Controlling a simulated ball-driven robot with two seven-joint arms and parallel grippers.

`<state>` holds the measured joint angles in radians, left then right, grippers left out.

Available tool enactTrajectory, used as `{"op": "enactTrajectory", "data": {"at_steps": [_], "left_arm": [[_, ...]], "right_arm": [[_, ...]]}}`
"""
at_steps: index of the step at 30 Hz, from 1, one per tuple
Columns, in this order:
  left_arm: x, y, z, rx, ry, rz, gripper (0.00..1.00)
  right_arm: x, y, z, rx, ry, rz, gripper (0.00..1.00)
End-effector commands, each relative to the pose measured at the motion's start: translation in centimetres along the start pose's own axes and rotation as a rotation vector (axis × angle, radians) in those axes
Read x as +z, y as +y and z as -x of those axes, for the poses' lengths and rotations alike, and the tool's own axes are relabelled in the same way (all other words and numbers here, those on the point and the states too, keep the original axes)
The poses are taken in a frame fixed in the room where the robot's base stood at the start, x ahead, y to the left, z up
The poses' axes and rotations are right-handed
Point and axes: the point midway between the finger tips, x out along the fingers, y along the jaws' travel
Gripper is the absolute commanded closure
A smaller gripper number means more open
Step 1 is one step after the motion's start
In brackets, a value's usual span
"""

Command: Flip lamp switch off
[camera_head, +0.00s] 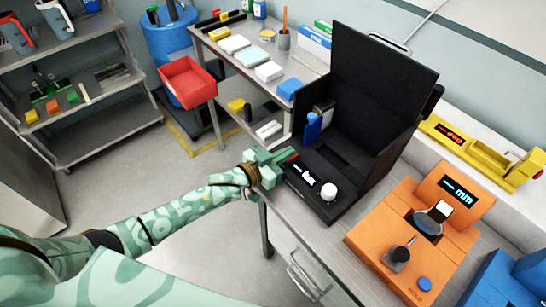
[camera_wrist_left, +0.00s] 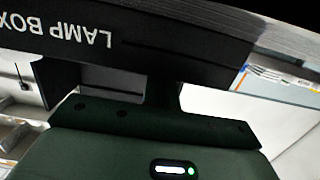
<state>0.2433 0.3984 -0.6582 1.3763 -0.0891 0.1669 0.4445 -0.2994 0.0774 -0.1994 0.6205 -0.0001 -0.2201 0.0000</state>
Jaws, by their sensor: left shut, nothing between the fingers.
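The black lamp box (camera_head: 375,110) stands on the grey bench in the head view, its tall lid panel raised. Its low front panel has a lit display (camera_head: 301,174), a white round knob (camera_head: 328,191) and a small red part (camera_head: 293,157) at its left end, possibly the switch. My left gripper (camera_head: 281,160) is shut and empty, its tips close beside this red part; I cannot tell whether they touch. In the left wrist view the box's side (camera_wrist_left: 150,55) fills the top, with upside-down "LAMP BOX" lettering. My right gripper is out of view.
An orange module (camera_head: 375,235) with a display stands to the right of the box, and a yellow module (camera_head: 475,150) behind that. A blue bottle-like object (camera_head: 312,127) is inside the box. A red bin (camera_head: 188,80) stands to the left.

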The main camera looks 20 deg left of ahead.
Motion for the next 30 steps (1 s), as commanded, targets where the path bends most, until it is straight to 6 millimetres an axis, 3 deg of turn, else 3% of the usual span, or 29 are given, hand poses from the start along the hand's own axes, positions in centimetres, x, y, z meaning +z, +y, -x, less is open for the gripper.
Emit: {"op": "enactTrajectory", "data": {"at_steps": [5, 19, 24, 30], "left_arm": [[-0.1, 0.0, 2.4, 0.0, -0.003, 0.0, 1.0], [0.0, 0.0, 13.2, 0.001, -0.002, 0.0, 1.0], [0.0, 0.0, 15.3, 0.0, -0.001, 0.0, 1.0], [0.0, 0.0, 16.1, 0.0, 0.0, 0.0, 1.0]], "right_arm": [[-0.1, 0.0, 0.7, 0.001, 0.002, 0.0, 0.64], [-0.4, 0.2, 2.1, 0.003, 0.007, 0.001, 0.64], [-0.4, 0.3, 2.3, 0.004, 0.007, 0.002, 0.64], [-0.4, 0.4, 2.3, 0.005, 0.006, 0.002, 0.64]]}}
